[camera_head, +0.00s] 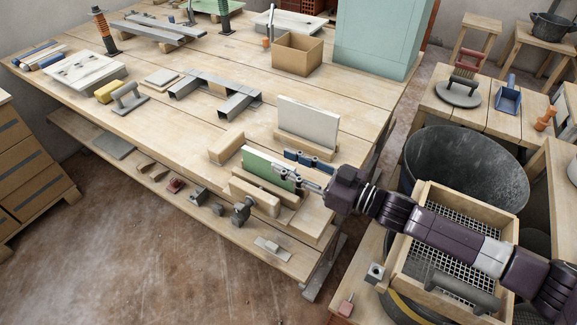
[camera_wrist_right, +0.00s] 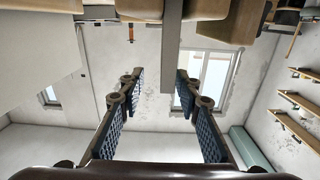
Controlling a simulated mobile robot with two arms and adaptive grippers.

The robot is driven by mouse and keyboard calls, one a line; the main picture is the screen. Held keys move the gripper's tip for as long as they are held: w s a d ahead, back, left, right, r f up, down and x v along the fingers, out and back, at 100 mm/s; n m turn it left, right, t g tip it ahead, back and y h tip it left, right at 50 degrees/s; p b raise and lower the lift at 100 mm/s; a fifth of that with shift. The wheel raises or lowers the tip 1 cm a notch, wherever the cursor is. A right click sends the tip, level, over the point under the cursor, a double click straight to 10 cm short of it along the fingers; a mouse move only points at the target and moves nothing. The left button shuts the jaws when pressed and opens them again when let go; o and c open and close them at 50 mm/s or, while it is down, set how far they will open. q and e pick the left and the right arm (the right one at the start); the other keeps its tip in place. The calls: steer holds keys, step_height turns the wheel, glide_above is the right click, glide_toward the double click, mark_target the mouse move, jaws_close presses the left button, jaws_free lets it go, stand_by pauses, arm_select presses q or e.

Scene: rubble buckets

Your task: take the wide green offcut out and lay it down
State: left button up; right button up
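The wide green offcut (camera_head: 268,168) stands on edge in a wooden holder (camera_head: 262,196) near the front right corner of the workbench. Its top has a pale edge, and its lower part is hidden by the holder. My right gripper (camera_head: 296,178) is at the offcut's right end, close to its top; I cannot tell whether they touch. In the right wrist view the fingers (camera_wrist_right: 160,84) are wide apart. A thin grey strip (camera_wrist_right: 170,45) comes down between the fingertips; I cannot tell whether it is the offcut. My left gripper is not in view.
A white panel (camera_head: 308,121) stands in a holder behind the offcut. Wooden blocks (camera_head: 226,147) and a blue tool (camera_head: 309,160) are close by. Grey metal channels (camera_head: 216,92) lie farther left. The bench is bare between the channels and the blocks. A sieve (camera_head: 452,235) and black tub (camera_head: 475,165) are right.

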mark_target(263, 156)
steer(key=shift+s+d+f, duration=0.1)
steer(key=shift+f, duration=0.5)
steer(key=shift+s+a+r, duration=0.35)
steer(key=shift+s+r, duration=0.05)
steer(key=shift+r, duration=0.05)
steer(key=shift+x, duration=1.15)
steer(key=x, duration=0.4)
steer(key=shift+w+a, duration=0.15)
steer(key=shift+w, duration=0.1)
steer(key=shift+w+a+f, duration=0.15)
steer(key=shift+w+a, duration=0.05)
steer(key=shift+w, duration=0.05)
steer(key=shift+c, duration=0.4)
steer(key=c, duration=0.5)
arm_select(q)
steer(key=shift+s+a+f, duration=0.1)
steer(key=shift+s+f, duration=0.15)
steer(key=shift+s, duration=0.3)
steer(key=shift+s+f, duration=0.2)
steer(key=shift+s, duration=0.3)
arm_select(e)
jaws_close()
